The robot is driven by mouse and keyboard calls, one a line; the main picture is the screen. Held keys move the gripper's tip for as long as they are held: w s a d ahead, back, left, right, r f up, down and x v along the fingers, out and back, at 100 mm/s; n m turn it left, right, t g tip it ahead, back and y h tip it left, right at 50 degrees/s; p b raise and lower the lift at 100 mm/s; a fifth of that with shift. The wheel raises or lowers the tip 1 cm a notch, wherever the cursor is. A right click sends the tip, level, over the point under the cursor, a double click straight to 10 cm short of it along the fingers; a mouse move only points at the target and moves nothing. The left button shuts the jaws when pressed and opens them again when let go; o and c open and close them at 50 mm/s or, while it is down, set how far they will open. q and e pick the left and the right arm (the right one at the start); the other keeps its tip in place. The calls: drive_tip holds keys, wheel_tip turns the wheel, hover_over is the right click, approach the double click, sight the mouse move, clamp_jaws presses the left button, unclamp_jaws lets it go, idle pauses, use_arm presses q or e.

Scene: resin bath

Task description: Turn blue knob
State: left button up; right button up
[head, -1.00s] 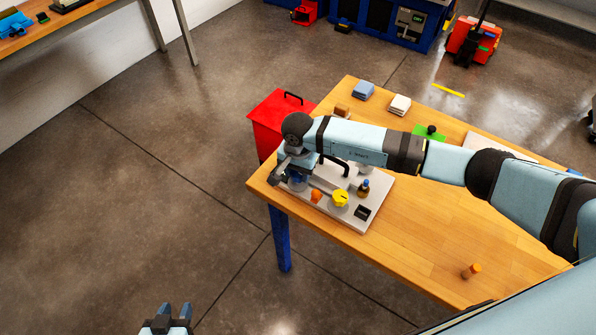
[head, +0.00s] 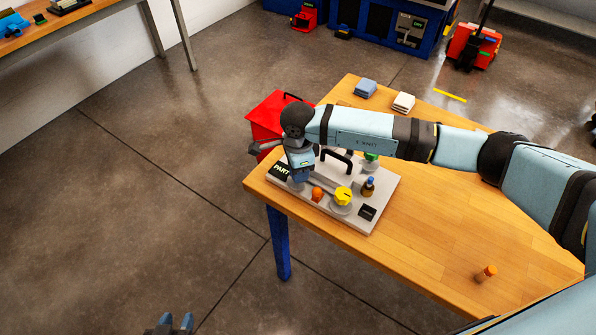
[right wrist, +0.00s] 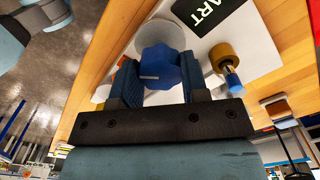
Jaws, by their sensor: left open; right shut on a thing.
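The blue knob (right wrist: 160,68) shows in the right wrist view between the two fingers of my right gripper (right wrist: 158,80). It has a lobed rim, a light pointer line and a pale round base behind it. My right gripper is shut on the knob. In the head view the right gripper (head: 299,175) is over the left part of the grey panel (head: 375,200), and it hides the knob there. My left gripper (head: 170,322) is open and empty over the floor at the bottom edge, partly cut off.
A red bin (head: 272,112) stands behind the table. The table's right front is mostly clear.

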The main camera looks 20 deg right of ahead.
drive_tip(key=m+b, duration=0.1)
drive_tip(key=m, duration=0.1)
drive_tip(key=shift+f+m, duration=0.1)
drive_tip(key=shift+m, duration=0.3)
drive_tip(key=m+b, duration=0.1)
drive_tip(key=m, duration=0.1)
drive_tip(key=shift+m, duration=0.4)
drive_tip(key=m+b, duration=0.1)
drive_tip(key=m, duration=0.4)
drive_tip(key=shift+m+b, duration=0.45)
drive_tip(key=shift+m, duration=0.55)
drive_tip(key=o, duration=0.9)
drive_tip(key=shift+o, duration=0.2)
wheel_tip(320, 180, up, 14)
drive_tip(key=b, duration=0.1)
